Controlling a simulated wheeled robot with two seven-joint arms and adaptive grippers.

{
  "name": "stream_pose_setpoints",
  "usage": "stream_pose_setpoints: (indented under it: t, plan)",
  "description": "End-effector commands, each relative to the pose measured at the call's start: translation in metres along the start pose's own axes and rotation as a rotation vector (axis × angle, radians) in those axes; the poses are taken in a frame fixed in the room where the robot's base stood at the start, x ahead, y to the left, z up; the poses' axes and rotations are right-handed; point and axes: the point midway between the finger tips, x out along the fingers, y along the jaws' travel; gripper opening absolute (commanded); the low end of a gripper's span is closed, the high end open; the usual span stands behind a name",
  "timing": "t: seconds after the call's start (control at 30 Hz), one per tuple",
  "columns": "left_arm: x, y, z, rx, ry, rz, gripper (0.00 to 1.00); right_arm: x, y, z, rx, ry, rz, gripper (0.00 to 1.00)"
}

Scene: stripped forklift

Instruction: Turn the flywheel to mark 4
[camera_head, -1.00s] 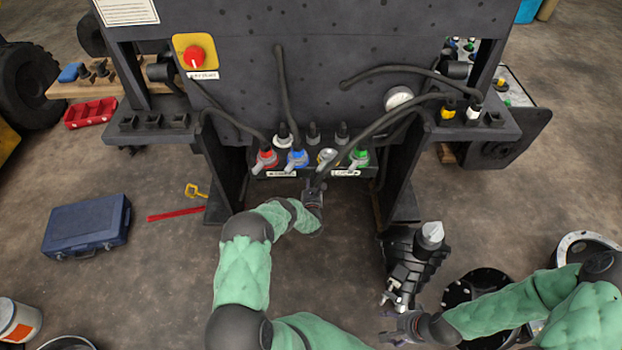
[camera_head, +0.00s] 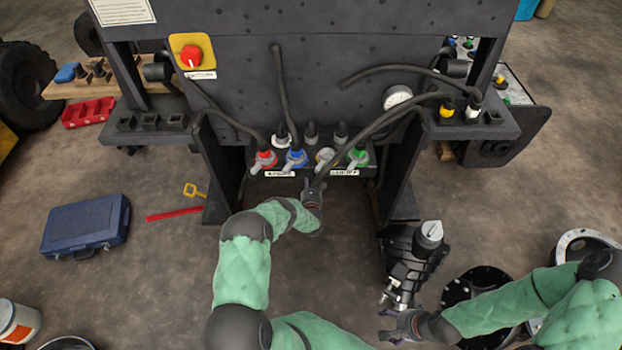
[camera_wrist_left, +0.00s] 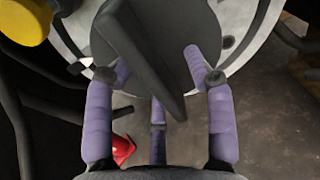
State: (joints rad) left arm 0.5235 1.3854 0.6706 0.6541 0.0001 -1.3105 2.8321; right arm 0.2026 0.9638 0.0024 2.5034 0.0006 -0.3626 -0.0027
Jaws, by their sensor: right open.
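I cannot make out a flywheel or a mark 4 for certain. In the left wrist view, a pale round disc (camera_wrist_left: 243,22) fills the top, with a dark grey bar (camera_wrist_left: 150,55) across it. The purple fingers of my left gripper (camera_wrist_left: 157,65) stand on either side of this bar; I cannot tell whether they touch it. In the head view my left gripper (camera_head: 312,190) is just below the coloured valves, small and partly hidden. My right gripper (camera_head: 388,325) is open and empty, close to the lower end of a black unit with a silver cap (camera_head: 430,234).
A black disc with holes (camera_head: 458,291) and a pale ring (camera_head: 575,240) lie at the lower right, partly behind my right arm. A red valve (camera_head: 265,159) and a blue valve (camera_head: 297,157) sit above my left gripper. A blue case (camera_head: 85,225) lies on the floor at left.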

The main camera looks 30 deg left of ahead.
Motion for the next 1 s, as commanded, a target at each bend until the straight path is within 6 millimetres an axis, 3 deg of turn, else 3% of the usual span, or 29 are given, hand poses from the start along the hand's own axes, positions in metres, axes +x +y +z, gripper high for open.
stream_pose_setpoints:
  t: [0.03, 0.07, 1.0]
  plan:
    - [0.006, -0.002, 0.016, 0.001, -0.032, -0.003, 0.51, -0.003, -0.001, 0.0, 0.0, 0.0, 0.0, 0.74]
    - [0.004, -0.002, 0.016, 0.0, -0.032, -0.003, 0.51, -0.005, -0.002, 0.0, 0.0, 0.0, 0.0, 0.74]
    - [-0.081, 0.0, 0.004, -0.001, -0.009, 0.001, 0.51, -0.035, -0.012, 0.001, 0.0, 0.0, 0.0, 0.74]
